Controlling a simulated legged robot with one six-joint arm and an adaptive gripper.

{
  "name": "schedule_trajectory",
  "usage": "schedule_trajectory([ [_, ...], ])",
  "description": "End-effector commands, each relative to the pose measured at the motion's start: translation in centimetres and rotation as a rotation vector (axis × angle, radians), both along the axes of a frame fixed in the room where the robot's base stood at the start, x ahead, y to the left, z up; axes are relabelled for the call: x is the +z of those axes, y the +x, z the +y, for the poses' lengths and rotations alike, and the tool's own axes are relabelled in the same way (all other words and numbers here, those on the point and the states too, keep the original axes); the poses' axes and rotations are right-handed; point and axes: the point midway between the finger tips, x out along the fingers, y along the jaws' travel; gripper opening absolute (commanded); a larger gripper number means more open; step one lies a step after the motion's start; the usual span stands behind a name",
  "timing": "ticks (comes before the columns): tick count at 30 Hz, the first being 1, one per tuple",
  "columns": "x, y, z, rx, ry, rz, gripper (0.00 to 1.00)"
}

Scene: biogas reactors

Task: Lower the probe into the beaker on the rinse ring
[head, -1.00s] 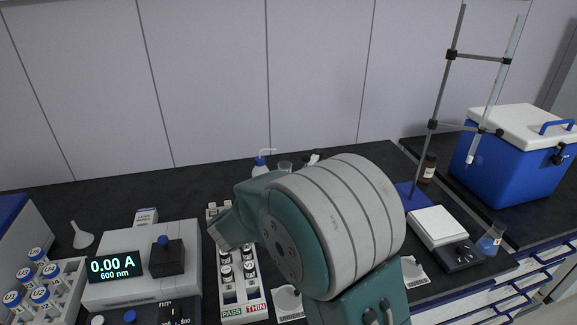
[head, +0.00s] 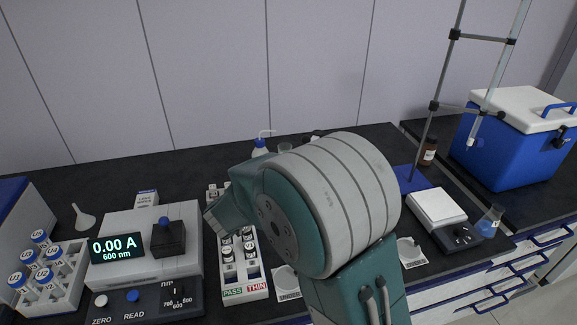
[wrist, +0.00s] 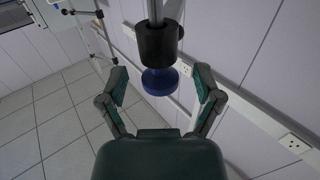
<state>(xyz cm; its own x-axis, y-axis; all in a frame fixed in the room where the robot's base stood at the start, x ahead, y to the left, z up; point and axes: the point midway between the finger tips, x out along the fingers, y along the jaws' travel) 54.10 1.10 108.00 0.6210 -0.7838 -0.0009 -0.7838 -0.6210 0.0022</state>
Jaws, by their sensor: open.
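In the wrist view my gripper (wrist: 160,72) is open, its two fingers spread wide. A black cylinder (wrist: 158,42) on a grey rod, with a blue disc (wrist: 158,82) at its end, shows between and beyond the fingers. It looks like the probe, but I cannot be sure; no finger visibly touches it. In the head view my gripper is hidden by my own arm. A clear glass vessel (head: 285,147), possibly the beaker, stands at the back, mostly hidden behind my arm. I cannot make out a rinse ring under it.
A meter reading 0.00 A (head: 150,240) and a tube rack (head: 70,300) stand left. A PASS/THIN vial rack (head: 243,290) is beside my arm. A wash bottle (head: 260,147), rod stand (head: 440,90), white balance (head: 437,208), flask (head: 489,222) and blue cooler (head: 500,155) are behind or right.

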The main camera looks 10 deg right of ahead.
Motion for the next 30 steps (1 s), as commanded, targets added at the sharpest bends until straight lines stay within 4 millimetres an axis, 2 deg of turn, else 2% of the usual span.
schedule_trajectory([
  [9,-0.1,-4.0,5.4,0.007,0.0,0.002,0.83],
  [15,-0.2,-6.0,7.8,0.004,0.0,0.003,0.83],
  [21,-0.2,-6.6,8.5,0.001,0.0,0.002,0.83],
  [30,-0.2,-6.6,8.5,0.001,0.0,0.002,0.83],
])
